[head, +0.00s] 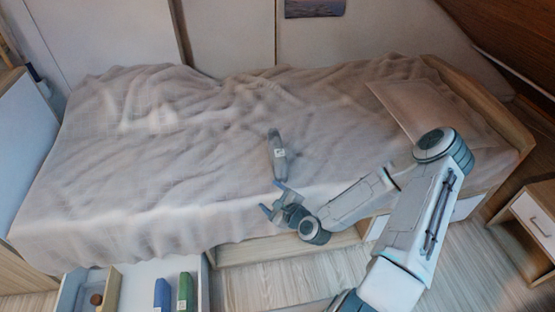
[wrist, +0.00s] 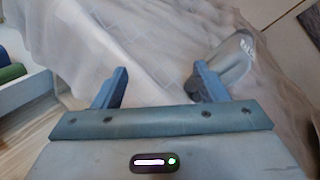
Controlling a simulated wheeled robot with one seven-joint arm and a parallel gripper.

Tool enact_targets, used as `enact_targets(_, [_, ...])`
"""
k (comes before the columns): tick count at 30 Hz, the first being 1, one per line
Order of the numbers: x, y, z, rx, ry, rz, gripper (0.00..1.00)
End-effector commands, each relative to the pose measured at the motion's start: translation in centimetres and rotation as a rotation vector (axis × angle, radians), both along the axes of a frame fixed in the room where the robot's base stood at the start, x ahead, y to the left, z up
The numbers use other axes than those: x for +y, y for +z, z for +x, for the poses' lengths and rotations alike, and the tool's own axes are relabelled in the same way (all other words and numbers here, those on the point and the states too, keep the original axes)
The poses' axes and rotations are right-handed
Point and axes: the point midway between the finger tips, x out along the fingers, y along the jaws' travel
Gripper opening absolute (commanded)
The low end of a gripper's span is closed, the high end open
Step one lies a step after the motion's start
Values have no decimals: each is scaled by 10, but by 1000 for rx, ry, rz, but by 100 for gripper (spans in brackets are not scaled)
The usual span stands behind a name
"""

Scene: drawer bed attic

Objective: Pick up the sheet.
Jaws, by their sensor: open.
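A rumpled pale beige cover (head: 150,150) is spread over the bed and hangs down its front side; it also fills much of the wrist view (wrist: 130,35). In the wrist view the grey bundle (wrist: 236,62) is beyond and right of the right finger, not between the fingers. My gripper (head: 271,197) is open and empty at the bed's front edge; its spread blue fingers show in the wrist view (wrist: 162,70).
An open drawer (head: 140,275) at the lower left holds a blue item (head: 162,294), a green item (head: 185,291) and a small brown object (head: 96,299). A pillow (head: 415,112) lies at the bed's right end. A nightstand (head: 530,220) stands at the right.

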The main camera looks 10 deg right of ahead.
Motion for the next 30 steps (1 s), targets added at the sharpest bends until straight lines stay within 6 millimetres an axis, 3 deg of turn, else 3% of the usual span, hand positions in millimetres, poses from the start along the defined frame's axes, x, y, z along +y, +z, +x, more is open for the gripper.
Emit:
enact_targets(6, [-22, -3, 13, -71, -292, 406, 66])
enact_targets(12, [-47, 2, 16, -137, -475, 657, 66])
enact_targets(19, [-57, 5, 27, -166, -533, 734, 66])
enact_targets(30, [-56, 5, 93, -164, -530, 730, 66])
